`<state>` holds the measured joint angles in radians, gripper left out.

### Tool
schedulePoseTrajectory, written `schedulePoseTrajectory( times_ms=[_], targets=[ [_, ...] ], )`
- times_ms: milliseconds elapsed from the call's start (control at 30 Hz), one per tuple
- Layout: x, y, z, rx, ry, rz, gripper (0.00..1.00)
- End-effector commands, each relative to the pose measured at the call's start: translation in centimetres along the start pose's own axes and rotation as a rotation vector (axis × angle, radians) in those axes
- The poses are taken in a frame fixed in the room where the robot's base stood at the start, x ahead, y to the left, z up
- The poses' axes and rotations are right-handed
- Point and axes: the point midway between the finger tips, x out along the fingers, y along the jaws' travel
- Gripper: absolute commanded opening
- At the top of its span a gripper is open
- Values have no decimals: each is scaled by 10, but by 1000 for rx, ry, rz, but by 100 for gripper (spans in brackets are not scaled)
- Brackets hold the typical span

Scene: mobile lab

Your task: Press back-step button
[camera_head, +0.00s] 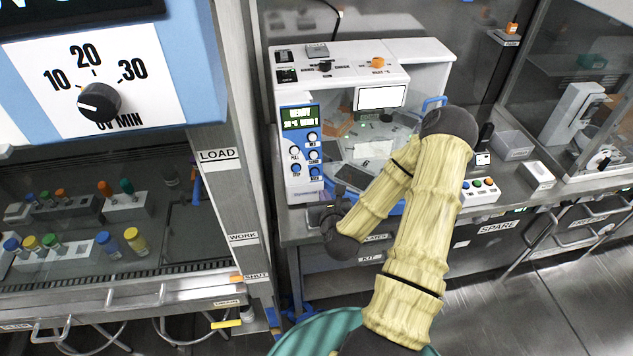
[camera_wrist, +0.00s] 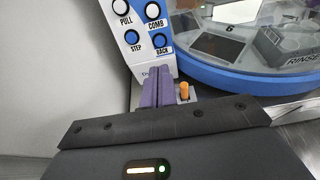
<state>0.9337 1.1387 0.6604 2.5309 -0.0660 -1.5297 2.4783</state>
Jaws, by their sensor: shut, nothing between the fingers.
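The back-step button is the blue button (camera_wrist: 162,39) labelled BACK on the white control panel, at the lower right of the button group. It also shows in the head view (camera_head: 314,171). My gripper (camera_wrist: 157,72) is shut and empty, its purple fingers pressed together. In the wrist view the fingertips lie just below the BACK label, over the panel's lower part; I cannot tell any contact. In the head view my gripper (camera_head: 326,205) is below the panel's lower edge. A blue STEP button (camera_wrist: 132,38) is left of BACK, and a white COMB button (camera_wrist: 152,10) is above.
A round blue-rimmed carousel (camera_wrist: 230,79) stands right of the panel. A small orange peg (camera_wrist: 184,91) is close to the right of my fingers. The panel has a lit display (camera_head: 300,117). A blue timer unit (camera_head: 190,60) and frame post stand on the left.

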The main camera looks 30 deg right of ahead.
Motion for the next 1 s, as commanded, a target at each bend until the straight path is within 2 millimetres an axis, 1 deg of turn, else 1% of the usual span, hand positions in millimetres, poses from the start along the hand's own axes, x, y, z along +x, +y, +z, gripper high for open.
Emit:
schedulePoseTrajectory(
  times_ms=[33,667,733,1000],
  targets=[
    [3,-1,-4,-1,-2,-1,0],
    [16,2,-5,-2,-1,0,0],
    [26,2,1,1,0,0,0],
    [68,2,1,0,1,1,0]
  ],
)
